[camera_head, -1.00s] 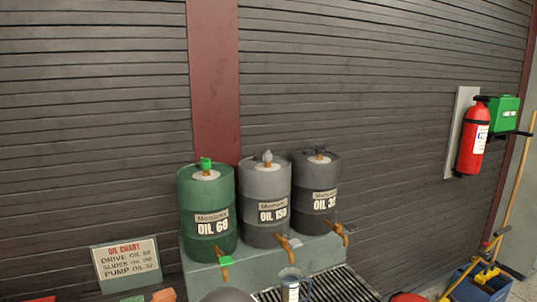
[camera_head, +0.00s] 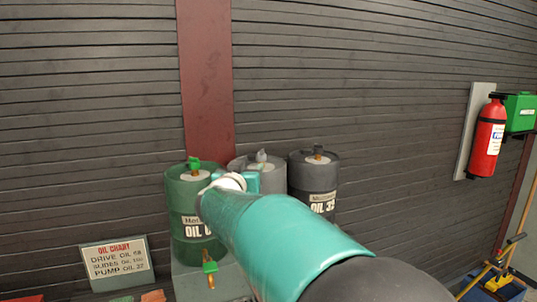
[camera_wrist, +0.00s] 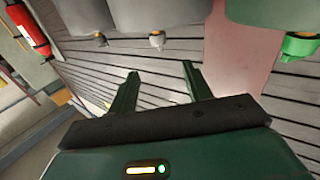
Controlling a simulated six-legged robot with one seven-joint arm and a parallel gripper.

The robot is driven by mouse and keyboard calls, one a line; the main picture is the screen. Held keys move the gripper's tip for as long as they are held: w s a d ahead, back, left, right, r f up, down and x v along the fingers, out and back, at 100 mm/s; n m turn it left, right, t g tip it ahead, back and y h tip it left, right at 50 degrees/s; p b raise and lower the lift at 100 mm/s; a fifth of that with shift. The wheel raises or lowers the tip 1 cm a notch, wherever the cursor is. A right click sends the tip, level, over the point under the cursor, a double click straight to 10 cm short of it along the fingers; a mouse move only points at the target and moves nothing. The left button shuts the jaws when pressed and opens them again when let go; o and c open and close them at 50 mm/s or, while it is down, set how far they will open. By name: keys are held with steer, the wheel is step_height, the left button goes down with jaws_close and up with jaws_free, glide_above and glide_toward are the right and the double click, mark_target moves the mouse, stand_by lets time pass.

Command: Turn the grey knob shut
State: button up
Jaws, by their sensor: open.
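The grey drum (camera_head: 243,163) stands between the green and dark drums, its lower front hidden by my arm. A grey knob (camera_head: 262,155) sits on its top. In the wrist view, which looks upside down, the grey knob (camera_wrist: 157,40) hangs from the drum's edge at top centre. My gripper (camera_wrist: 160,70) is open and empty, its two fingers apart and pointing toward that knob, with no visible contact. In the head view my arm covers the gripper's end. The grey drum's front tap is hidden.
The green drum (camera_head: 188,225) has a green knob (camera_head: 194,163) and a green-handled tap (camera_head: 210,268). The dark drum (camera_head: 325,178) stands right. A slatted wall (camera_head: 420,150) with a red post (camera_head: 206,80) is close behind. A fire extinguisher (camera_head: 487,140) hangs far right.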

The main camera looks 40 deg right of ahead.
mark_target(260, 155)
steer(key=x, duration=1.4)
steer(key=shift+s, duration=0.1)
steer(key=c, duration=0.9)
